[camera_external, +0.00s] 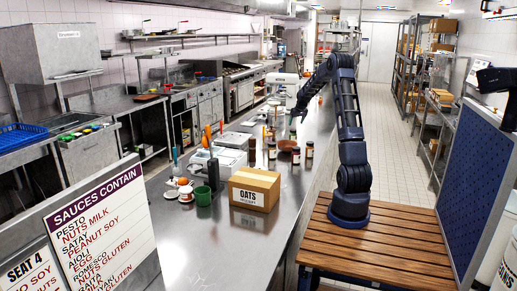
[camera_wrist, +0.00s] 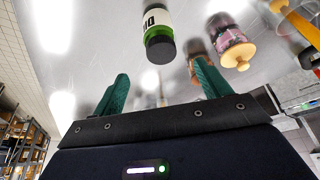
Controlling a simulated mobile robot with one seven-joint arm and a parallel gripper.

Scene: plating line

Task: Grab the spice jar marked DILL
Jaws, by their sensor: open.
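My gripper (camera_wrist: 161,76) shows in the wrist view with its two green fingers spread and nothing between them. A jar with a white and green label and a black cap (camera_wrist: 157,30) lies ahead of the gap between the fingertips, apart from them. Its dark lettering is turned and partly cut, so I cannot read it for sure as DILL. In the external view my gripper (camera_external: 293,122) hangs low over the far part of the steel counter. Small jars (camera_external: 296,156) stand on the counter nearer the camera; their labels are too small to read.
A jar with a pink patterned body and yellow cap (camera_wrist: 233,45) is right of the black-capped jar in the wrist view. The near counter end is clear.

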